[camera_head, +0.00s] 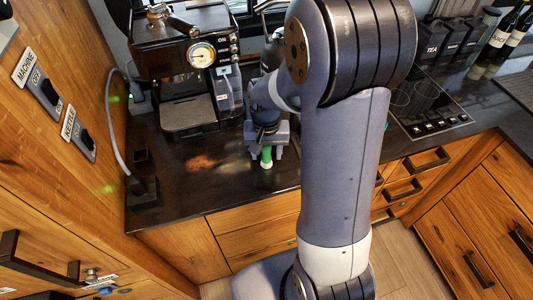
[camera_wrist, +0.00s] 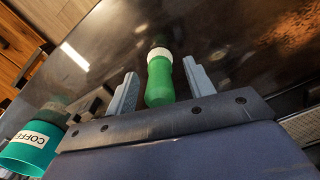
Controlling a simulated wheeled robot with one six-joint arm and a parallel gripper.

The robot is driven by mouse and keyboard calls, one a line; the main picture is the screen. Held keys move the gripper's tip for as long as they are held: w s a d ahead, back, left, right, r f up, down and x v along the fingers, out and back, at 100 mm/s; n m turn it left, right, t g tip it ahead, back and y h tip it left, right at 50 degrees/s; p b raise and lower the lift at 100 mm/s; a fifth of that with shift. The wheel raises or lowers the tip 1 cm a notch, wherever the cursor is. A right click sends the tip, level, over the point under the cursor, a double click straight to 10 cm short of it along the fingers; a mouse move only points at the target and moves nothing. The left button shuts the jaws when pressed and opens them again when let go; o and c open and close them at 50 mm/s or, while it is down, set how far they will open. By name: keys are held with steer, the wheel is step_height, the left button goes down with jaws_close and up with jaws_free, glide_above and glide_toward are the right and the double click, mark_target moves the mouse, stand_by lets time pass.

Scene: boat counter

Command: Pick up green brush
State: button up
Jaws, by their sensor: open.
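The green brush (camera_wrist: 159,80) shows in the wrist view as a green handle with a pale end, between the two fingers of my gripper (camera_wrist: 160,88). The fingers stand apart, with a visible gap on each side of the handle. In the head view the green brush (camera_head: 267,156) stands out below my gripper (camera_head: 267,140), over the dark counter near its front edge. The rest of the brush is hidden by the gripper, and I cannot tell whether either finger touches it.
A coffee machine (camera_head: 185,60) stands at the back left on the dark counter (camera_head: 185,190). A teal container marked COFFEE (camera_wrist: 28,150) is beside my gripper in the wrist view. A cooktop (camera_head: 425,105) and dark canisters (camera_head: 450,38) are at the right.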

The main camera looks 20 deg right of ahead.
steer(key=c, duration=1.1)
steer(key=shift+r, duration=0.1)
